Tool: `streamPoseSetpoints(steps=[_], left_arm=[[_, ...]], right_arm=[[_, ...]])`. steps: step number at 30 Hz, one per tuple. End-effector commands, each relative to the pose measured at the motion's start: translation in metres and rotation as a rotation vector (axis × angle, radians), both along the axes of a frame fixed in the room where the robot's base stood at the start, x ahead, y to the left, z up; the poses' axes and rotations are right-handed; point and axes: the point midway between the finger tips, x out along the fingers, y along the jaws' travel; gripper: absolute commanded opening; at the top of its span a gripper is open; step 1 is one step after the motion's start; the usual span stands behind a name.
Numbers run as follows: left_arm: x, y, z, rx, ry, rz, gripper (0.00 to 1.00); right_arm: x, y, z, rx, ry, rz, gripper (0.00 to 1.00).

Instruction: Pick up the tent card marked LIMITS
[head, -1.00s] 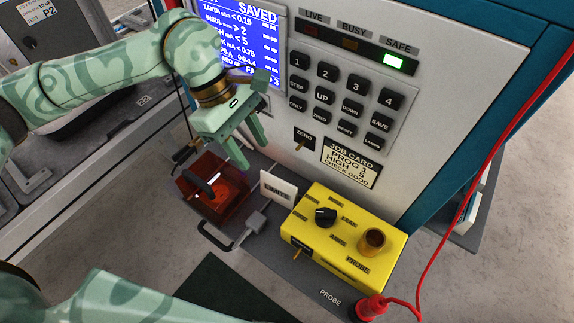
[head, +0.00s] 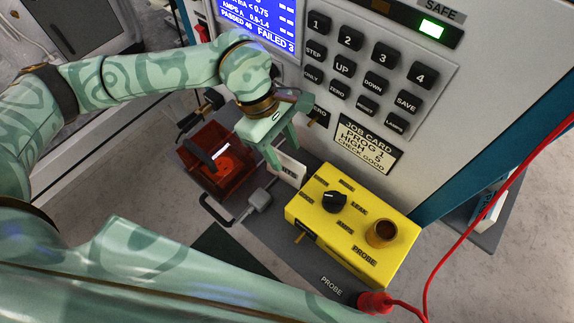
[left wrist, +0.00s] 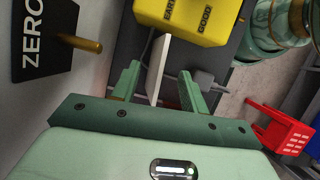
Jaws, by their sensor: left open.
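The white tent card marked LIMITS (head: 291,170) stands on the grey shelf between the red see-through box and the yellow box. In the head view my gripper partly covers it, and only the end of its word shows. In the left wrist view the card (left wrist: 160,58) appears nearly edge-on, in line with the gap between the fingers. My left gripper (head: 277,158) is open, with its fingers pointing down at the card; it also shows in the left wrist view (left wrist: 160,80). I cannot tell whether a finger touches the card. My right gripper is out of view.
The yellow probe box (head: 350,228) is close right of the card. The red see-through box (head: 207,172) and a grey latch (head: 258,200) are to the left. The ZERO lever (left wrist: 86,43) juts from the panel near the gripper. A red cable (head: 480,205) hangs at right.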

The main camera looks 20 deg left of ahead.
Motion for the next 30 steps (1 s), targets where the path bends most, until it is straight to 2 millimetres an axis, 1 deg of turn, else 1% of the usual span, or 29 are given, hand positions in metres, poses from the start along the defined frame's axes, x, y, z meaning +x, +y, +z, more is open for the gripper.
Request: streamPoseSetpoints(steps=[1,6,9,14,15,17,18,19,30], left_arm=[[-0.001,-0.003,-0.01,-0.001,0.005,-0.001,0.44],[-0.004,-0.014,-0.038,-0.001,0.006,0.0,0.44],[-0.005,-0.016,-0.042,0.0,0.003,0.0,0.44],[-0.004,-0.016,-0.04,0.0,0.001,0.001,0.44],[-0.004,-0.016,-0.04,0.0,0.001,0.001,0.33],[-0.004,-0.016,-0.04,0.0,0.001,0.001,0.16],[-0.004,-0.016,-0.04,0.0,0.001,0.001,0.05],[-0.004,-0.016,-0.04,0.0,0.001,0.001,0.0],[-0.004,-0.016,-0.039,0.0,0.0,0.001,0.0]], right_arm=[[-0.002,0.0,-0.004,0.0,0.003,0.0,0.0],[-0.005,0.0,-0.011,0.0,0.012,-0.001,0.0],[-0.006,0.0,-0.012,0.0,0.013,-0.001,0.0],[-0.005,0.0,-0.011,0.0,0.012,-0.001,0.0],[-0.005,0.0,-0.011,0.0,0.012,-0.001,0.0],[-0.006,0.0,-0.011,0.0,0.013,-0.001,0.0],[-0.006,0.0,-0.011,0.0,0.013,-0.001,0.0],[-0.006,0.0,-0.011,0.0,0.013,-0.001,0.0],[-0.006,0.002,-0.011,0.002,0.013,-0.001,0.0]])
